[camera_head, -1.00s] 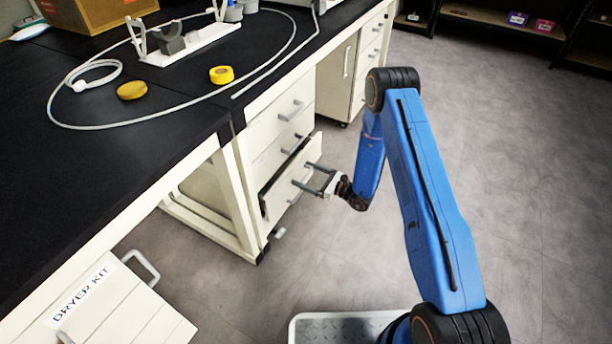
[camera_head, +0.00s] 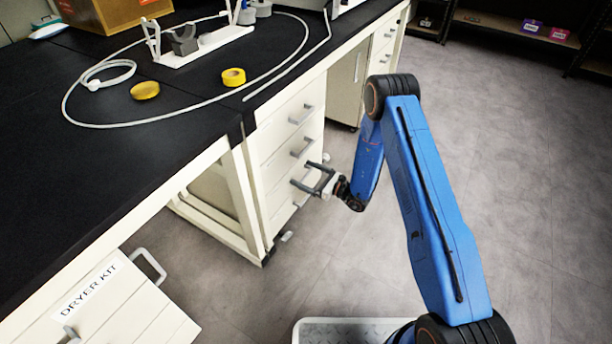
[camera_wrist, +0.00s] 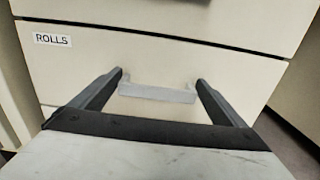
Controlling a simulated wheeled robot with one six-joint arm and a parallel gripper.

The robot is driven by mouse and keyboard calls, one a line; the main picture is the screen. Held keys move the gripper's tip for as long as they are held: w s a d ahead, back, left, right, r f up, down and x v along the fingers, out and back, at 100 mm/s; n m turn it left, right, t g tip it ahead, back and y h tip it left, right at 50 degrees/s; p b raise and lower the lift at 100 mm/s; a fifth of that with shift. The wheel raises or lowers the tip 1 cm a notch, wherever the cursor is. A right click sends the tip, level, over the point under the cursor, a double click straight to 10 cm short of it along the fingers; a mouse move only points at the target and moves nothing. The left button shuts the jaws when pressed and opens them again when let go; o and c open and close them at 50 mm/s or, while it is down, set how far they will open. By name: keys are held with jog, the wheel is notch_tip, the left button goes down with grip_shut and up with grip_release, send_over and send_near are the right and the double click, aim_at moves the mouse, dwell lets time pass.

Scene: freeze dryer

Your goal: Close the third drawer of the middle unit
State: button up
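The middle unit (camera_head: 266,165) is a cream cabinet under the black bench, with a column of drawers and grey bar handles. Its third drawer (camera_head: 275,200) now looks flush with the front. In the wrist view a drawer front (camera_wrist: 225,62) labelled ROLLS (camera_wrist: 52,40) fills the picture, with a pale handle (camera_wrist: 157,92) near its middle. My gripper (camera_head: 316,174) is at the third drawer's front. In the wrist view my gripper (camera_wrist: 158,77) has its two dark fingers wide apart, one on each side of the handle. Whether the fingertips touch the drawer front is unclear.
Grey floor (camera_head: 540,190) is open on the right.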

jog(key=shift+s, duration=0.1)
jog(key=v, duration=1.7)
jog(key=shift+d, duration=0.2)
